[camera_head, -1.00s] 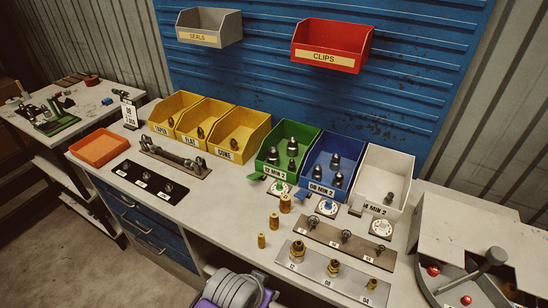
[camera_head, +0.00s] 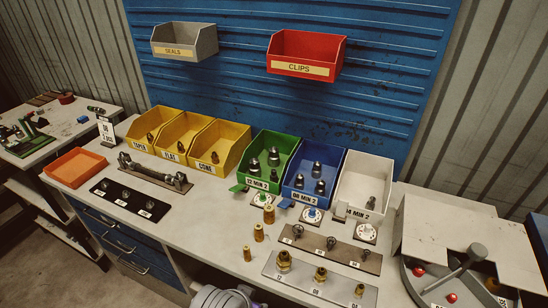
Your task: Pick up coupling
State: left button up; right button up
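Small dark metal fittings that look like couplings stand in the green bin (camera_head: 250,169), the blue bin (camera_head: 298,184) and the white bin (camera_head: 352,197); the white bin holds just one (camera_head: 372,189). I cannot tell which piece is the coupling. Neither gripper shows in the head view.
A round machine (camera_head: 465,275) with red buttons and a lever fills the right end of the bench. Grey SEALS (camera_head: 185,42) and red CLIPS (camera_head: 305,53) bins hang above. An orange tray (camera_head: 75,167) lies left. Bare bench (camera_head: 190,215) lies front centre-left.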

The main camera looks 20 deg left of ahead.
aim_at(273, 177)
jog(key=j+u, duration=0.9)
jog(key=j, duration=0.15)
jog(key=i+j+u, duration=0.1)
jog(key=j+u, duration=0.35)
jog(key=i+l, duration=0.35)
jog(key=i, duration=0.1)
